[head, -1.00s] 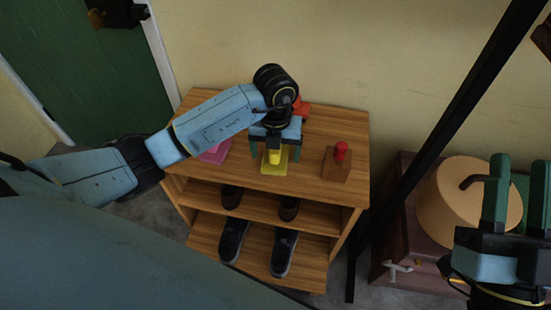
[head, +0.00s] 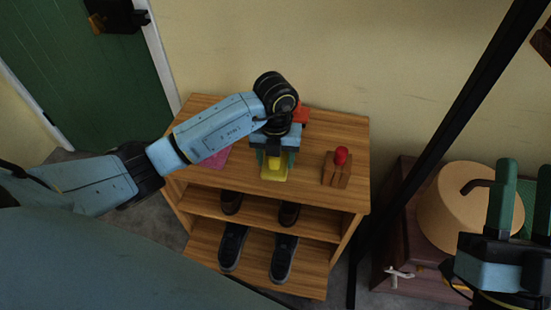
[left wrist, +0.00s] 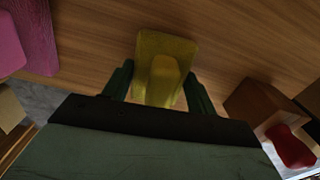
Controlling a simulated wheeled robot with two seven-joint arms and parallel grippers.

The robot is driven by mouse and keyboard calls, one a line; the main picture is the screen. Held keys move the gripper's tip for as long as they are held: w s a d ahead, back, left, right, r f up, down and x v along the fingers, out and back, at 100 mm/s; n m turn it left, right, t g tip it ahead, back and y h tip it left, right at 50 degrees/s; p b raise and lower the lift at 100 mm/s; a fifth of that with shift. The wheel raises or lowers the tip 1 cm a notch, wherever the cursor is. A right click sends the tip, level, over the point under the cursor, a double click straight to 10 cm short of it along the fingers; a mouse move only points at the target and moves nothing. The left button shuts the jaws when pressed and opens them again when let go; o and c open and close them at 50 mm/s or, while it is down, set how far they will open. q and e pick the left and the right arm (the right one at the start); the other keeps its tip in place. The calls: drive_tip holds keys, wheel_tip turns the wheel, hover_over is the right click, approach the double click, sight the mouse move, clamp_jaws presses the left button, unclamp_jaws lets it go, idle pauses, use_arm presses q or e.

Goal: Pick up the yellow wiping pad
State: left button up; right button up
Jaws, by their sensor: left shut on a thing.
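The yellow wiping pad (head: 274,174) is on top of the wooden shelf unit, and its raised grip shows in the left wrist view (left wrist: 165,72). My left gripper (head: 273,160) reaches down over it, with its green fingers on either side of the pad's grip. It is shut on the pad. In the left wrist view the pad appears at or close to the shelf top; I cannot tell whether it is lifted. My right gripper (head: 517,205) is at the right edge with its fingers apart and nothing between them.
The shelf top (head: 312,125) also holds a pink pad (head: 215,157), a wooden block with a red knob (head: 338,167) and a red-orange thing (head: 301,115) behind my left wrist. Shoes (head: 233,247) stand on the lower shelves. A black post (head: 430,130) rises at the right beside a tan lampshade-like object (head: 465,210).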

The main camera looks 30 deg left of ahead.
use_arm(q)
drive_tip(key=shift+r, duration=0.15)
